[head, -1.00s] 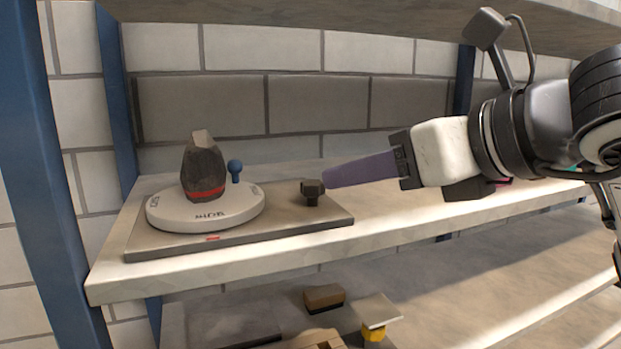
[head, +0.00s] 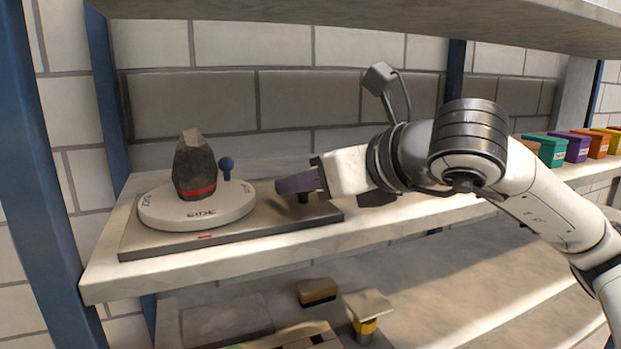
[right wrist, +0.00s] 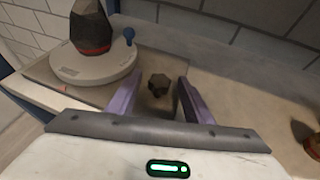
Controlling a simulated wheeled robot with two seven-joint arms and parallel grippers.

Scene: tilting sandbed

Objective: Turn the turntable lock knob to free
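The turntable (head: 200,211) is a white disc on a flat grey-brown base plate (head: 265,228) at the left of the shelf. A dark stone with a red band (head: 194,172) stands on it, beside a blue ball-topped peg (head: 227,167). The dark lock knob (right wrist: 159,84) is at the right part of the plate. My right gripper (right wrist: 157,98) is open, its purple fingers on either side of the knob and apart from it in the right wrist view. In the head view the gripper (head: 293,184) hides most of the knob. My left gripper is not in view.
Colored bins (head: 576,147) stand at the shelf's far right. A brown block (head: 317,291) and a yellow-based item (head: 367,312) sit on the level below. An upper shelf (head: 400,22) overhangs, and a brick wall stands behind.

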